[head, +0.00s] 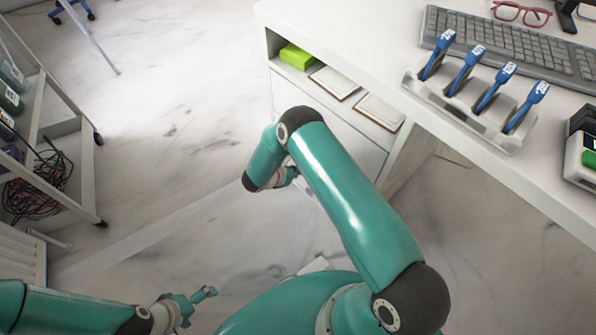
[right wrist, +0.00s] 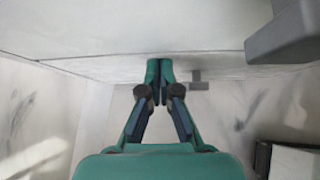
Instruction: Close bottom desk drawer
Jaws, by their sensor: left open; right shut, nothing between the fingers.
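The white desk's drawer unit (head: 345,140) stands under the desktop in the head view. My right arm covers most of its lower front there, so I cannot tell how far the bottom drawer is out. In the right wrist view, pale drawer fronts (right wrist: 130,30) are divided by a dark seam. A grey handle (right wrist: 288,35) is close at upper right, and a smaller handle (right wrist: 198,82) is lower down. My right gripper (right wrist: 160,68) is shut and empty, its tips at or very near the front by the seam. My left gripper (head: 206,296) is open and empty above the floor, away from the desk.
An open compartment holds a green box (head: 297,56) and two pale flat items. The desktop carries a keyboard (head: 510,45), red glasses (head: 522,13) and a rack (head: 470,105) with blue-topped items. A trolley (head: 75,130) stands at left. The floor between is clear.

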